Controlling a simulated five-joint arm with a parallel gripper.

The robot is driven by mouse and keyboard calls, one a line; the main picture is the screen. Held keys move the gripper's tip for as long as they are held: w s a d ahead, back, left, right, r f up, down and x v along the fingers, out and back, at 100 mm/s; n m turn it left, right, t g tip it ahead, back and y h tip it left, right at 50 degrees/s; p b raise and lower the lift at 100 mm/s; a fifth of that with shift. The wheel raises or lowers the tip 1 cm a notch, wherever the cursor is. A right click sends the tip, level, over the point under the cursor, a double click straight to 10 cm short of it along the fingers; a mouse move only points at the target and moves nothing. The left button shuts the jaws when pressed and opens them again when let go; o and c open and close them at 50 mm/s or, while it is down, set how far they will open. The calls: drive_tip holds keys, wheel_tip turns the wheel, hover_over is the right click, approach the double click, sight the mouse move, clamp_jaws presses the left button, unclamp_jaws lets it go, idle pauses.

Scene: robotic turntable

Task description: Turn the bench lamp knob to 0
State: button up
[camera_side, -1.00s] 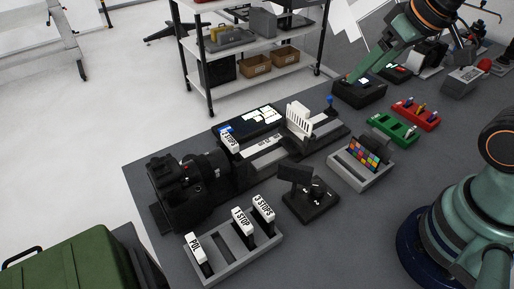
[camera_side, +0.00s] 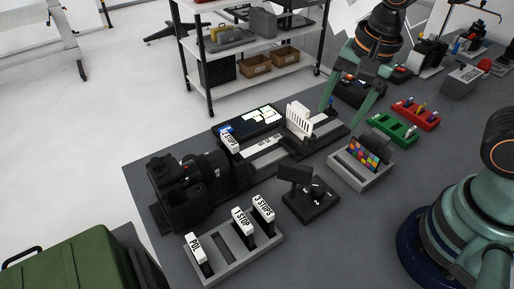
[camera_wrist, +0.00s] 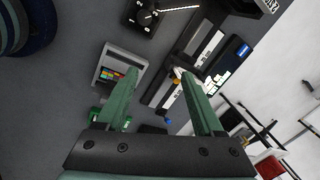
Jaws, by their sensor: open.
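A black unit (camera_side: 322,208) with a small round knob (camera_side: 317,188) and white marks stands in the middle of the bench in the side view. A tilted dark panel rises beside the knob. The knob also shows at the top of the wrist view (camera_wrist: 145,17); I cannot read its setting. My gripper (camera_side: 347,112) is open and empty, fingers pointing down, above the bench behind the colour-chart tray. In the wrist view my gripper (camera_wrist: 160,78) has its fingers wide apart, with the knob well beyond their tips.
A slider rail with a camera (camera_side: 190,180) runs to the left. A filter tray (camera_side: 232,270) stands in front. Green (camera_side: 392,128) and red (camera_side: 416,113) racks sit at right.

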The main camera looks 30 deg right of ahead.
sight(319, 186)
drive_tip(key=a+f+m, duration=0.1)
drive_tip(key=f+m, duration=0.2)
drive_tip(key=f, duration=0.2)
drive_tip(key=s+a+f+m+g, duration=0.1)
drive_tip(key=a+f+m, duration=0.1)
drive_tip(key=f, duration=0.3)
drive_tip(key=s+a+f+m+g, duration=0.1)
drive_tip(key=f+m, duration=0.2)
drive_tip(key=f, duration=0.3)
drive_tip(key=shift+s+a+m+h, duration=0.15)
drive_tip(key=shift+s+m+h, duration=0.1)
drive_tip(key=shift+m+h, duration=0.05)
clamp_jaws()
